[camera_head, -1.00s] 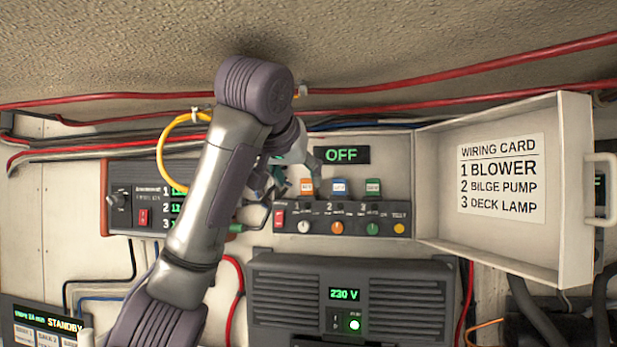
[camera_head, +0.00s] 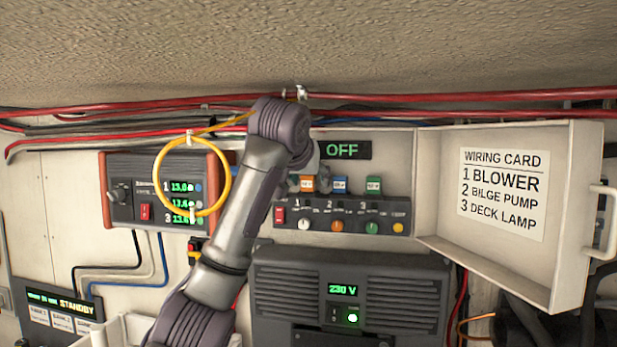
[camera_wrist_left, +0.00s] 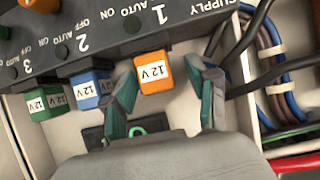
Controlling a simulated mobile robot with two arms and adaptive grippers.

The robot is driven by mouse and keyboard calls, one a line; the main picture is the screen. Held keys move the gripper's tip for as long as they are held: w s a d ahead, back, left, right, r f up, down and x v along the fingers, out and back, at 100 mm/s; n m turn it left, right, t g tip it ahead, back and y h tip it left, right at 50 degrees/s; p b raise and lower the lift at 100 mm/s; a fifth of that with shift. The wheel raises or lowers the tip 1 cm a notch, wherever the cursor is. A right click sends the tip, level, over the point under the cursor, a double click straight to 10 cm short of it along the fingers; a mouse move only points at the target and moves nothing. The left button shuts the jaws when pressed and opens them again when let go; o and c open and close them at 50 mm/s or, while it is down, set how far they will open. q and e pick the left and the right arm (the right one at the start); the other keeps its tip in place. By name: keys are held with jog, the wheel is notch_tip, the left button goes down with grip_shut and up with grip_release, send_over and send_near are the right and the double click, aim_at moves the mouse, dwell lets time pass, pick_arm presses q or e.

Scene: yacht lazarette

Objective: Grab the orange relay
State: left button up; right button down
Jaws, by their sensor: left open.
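The orange relay (camera_head: 307,184), labelled 12 V, is plugged into the upper part of the dark switch panel (camera_head: 345,215), at the left end of a row with a blue relay (camera_head: 340,185) and a green relay (camera_head: 373,185). In the left wrist view the orange relay (camera_wrist_left: 153,72) sits between the two teal fingers of my left gripper (camera_wrist_left: 164,76). The gripper is open, with one finger on each side; whether they touch the relay I cannot tell. The blue relay (camera_wrist_left: 90,89) is close beside one finger. In the head view my arm hides most of the gripper.
An open cover with a wiring card (camera_head: 502,190) is right of the panel. A yellow cable loop (camera_head: 160,178) hangs left of my arm before a power unit (camera_head: 122,190). Red cables (camera_head: 430,97) run above. A dark 230 V unit (camera_head: 400,290) is below.

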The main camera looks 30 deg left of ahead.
pick_arm(q)
jog(key=shift+s, duration=0.15)
jog(key=shift+d, duration=0.1)
jog(key=c, duration=1.1)
jog(key=shift+r, duration=0.1)
